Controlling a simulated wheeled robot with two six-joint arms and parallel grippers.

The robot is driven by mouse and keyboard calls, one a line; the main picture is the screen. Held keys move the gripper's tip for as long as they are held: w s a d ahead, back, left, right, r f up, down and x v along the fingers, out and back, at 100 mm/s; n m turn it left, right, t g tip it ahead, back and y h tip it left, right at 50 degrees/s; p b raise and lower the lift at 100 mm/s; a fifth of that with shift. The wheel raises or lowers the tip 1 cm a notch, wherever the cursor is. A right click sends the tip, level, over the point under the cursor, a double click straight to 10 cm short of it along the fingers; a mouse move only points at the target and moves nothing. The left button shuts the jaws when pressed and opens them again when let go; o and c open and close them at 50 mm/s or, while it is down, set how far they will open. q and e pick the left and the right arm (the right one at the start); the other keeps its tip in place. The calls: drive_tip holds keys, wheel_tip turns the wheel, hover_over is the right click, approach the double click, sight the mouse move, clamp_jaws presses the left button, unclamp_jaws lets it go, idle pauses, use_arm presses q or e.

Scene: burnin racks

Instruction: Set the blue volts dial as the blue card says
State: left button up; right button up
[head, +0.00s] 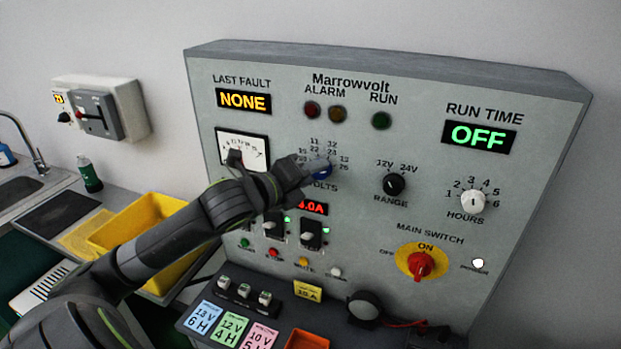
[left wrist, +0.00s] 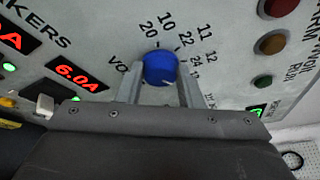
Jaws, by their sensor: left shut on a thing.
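The blue volts dial (head: 323,172) sits on the grey panel's upper middle, inside a ring of printed numbers from 10 to 13 and 20 to 26. My left gripper (head: 316,168) is shut on this dial. In the left wrist view the blue dial (left wrist: 160,68) is between the two fingers of my left gripper (left wrist: 160,80). The dial's pointer cannot be made out clearly. The blue card (head: 203,317) lies at the left of the lower ledge and appears to read 13 V, 6 H. My right gripper is not in view.
A green card (head: 229,328) and a pink card (head: 260,337) lie beside the blue one. The range knob (head: 394,185), hours knob (head: 472,200) and red main switch (head: 421,264) are to the right. A yellow bin (head: 150,215) stands left.

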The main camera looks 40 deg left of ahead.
use_arm(q)
drive_tip(key=shift+r+m, duration=0.1)
drive_tip(key=shift+m, duration=0.2)
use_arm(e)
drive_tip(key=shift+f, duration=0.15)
use_arm(q)
drive_tip(key=o, duration=1)
drive_tip(key=shift+w, duration=0.1)
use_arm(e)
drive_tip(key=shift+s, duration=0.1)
